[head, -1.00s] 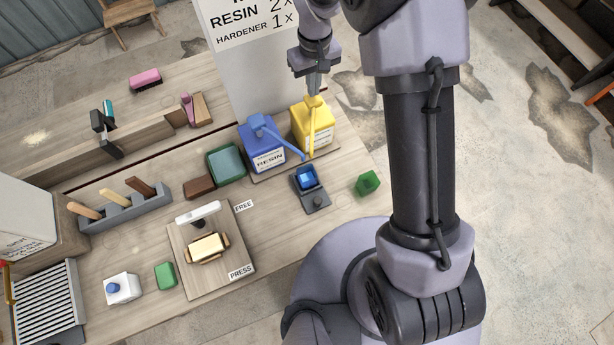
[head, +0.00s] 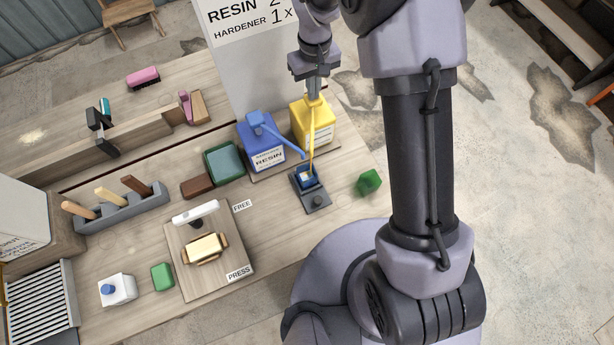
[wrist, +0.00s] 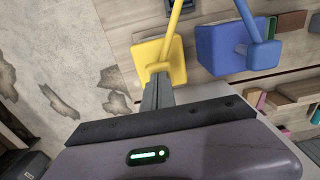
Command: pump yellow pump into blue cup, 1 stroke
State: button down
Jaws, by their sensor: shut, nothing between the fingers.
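The yellow pump (head: 326,124) is a yellow container with a pump head and long spout, at the back right of the bench. My gripper (head: 314,93) is shut and empty, pointing down with its fingertips at the pump head, apparently touching it. In the wrist view the shut fingers (wrist: 158,92) meet the yellow pump (wrist: 172,60) near its head. The blue cup (head: 306,178) stands on a small dark grey scale-like stand (head: 316,201) in front of the pump. A thin yellow line runs from the spout down to the cup; whether it is liquid or spout is unclear.
A blue resin pump (head: 263,148) stands just left of the yellow one, its spout angled toward the cup. A green block (head: 369,182) lies right of the cup.

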jog(key=shift+f+b, duration=0.4)
jog(key=shift+f, duration=0.25)
jog(key=shift+r, duration=0.1)
jog(key=shift+r+p, duration=1.4)
jog(key=shift+r, duration=0.45)
jog(key=shift+r, duration=0.1)
notch_tip(320, 180, up, 6)
jog(key=p, duration=0.4)
